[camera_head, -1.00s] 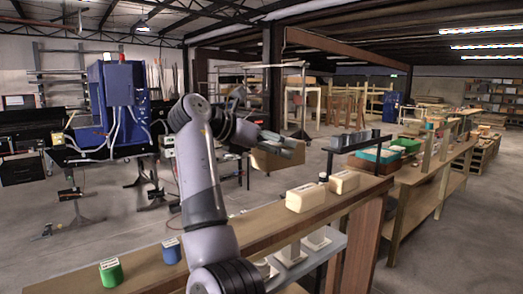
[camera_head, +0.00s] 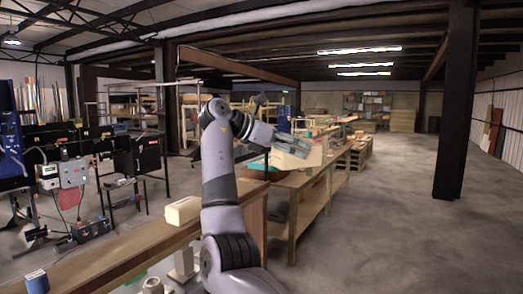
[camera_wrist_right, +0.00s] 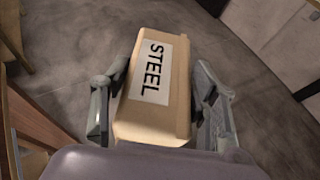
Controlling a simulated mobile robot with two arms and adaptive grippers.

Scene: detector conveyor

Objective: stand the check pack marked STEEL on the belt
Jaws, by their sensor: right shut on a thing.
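The tan check pack (camera_wrist_right: 180,112) bears a white label reading STEEL in the right wrist view. My right gripper (camera_wrist_right: 158,98) is shut on it, with one finger along each side. In the head view this gripper (camera_head: 288,146) holds the pack (camera_head: 300,159) in the air, beyond the near bench and in front of the far benches. A dark conveyor-like frame (camera_head: 60,139) stands at the far left, beside part of a blue machine; I cannot make out the belt surface clearly. My left gripper is not in view.
A wooden bench (camera_head: 120,258) runs across the near left, with a cream block (camera_head: 182,210) and a blue container (camera_head: 36,281) on it. Wooden shelving (camera_head: 320,195) stands beyond. A dark post (camera_head: 457,105) rises at right. The floor at right is open.

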